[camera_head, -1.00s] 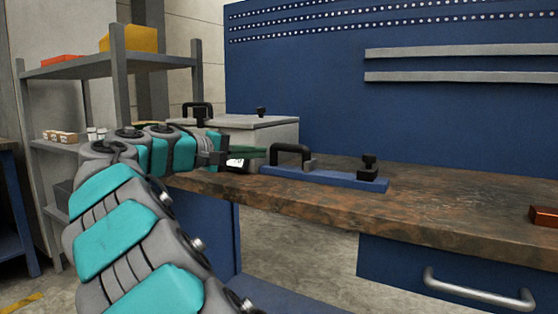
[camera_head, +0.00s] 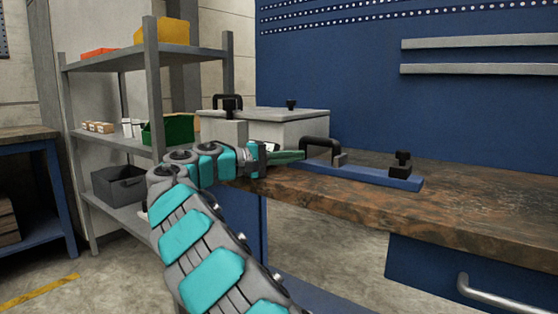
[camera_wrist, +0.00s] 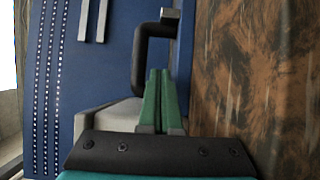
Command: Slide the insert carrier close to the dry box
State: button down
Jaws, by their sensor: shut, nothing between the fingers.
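The insert carrier is a long blue plate (camera_head: 365,176) with a black arched handle (camera_head: 320,142) near its left end and a black knob (camera_head: 402,163) near its right end. It lies on the wooden bench. The dry box (camera_head: 303,128) is a grey lidded box just behind and left of the carrier. My gripper (camera_head: 302,155) has green fingers, shut and empty, with tips at the left side of the handle. In the wrist view my gripper (camera_wrist: 160,72) points at the black handle (camera_wrist: 140,60); I cannot tell whether they touch.
The wooden bench top (camera_head: 460,205) is clear to the right of the carrier. A blue pegboard wall (camera_head: 365,100) stands behind it. A grey shelf (camera_head: 120,140) with bins stands at the left. A blue drawer with a metal handle (camera_head: 500,297) is under the bench.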

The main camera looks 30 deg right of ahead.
aim_at(325, 166)
jog(key=d, duration=0.1)
jog(key=s+d, duration=0.1)
jog(key=d, duration=0.1)
jog(key=shift+s+d, duration=0.25)
jog(key=shift+s, duration=0.15)
jog(key=shift+s+d+b, duration=0.3)
jog(key=shift+s+d, duration=0.45)
jog(key=shift+s, duration=0.2)
jog(key=shift+s+d, duration=0.55)
jog(key=shift+s, duration=0.25)
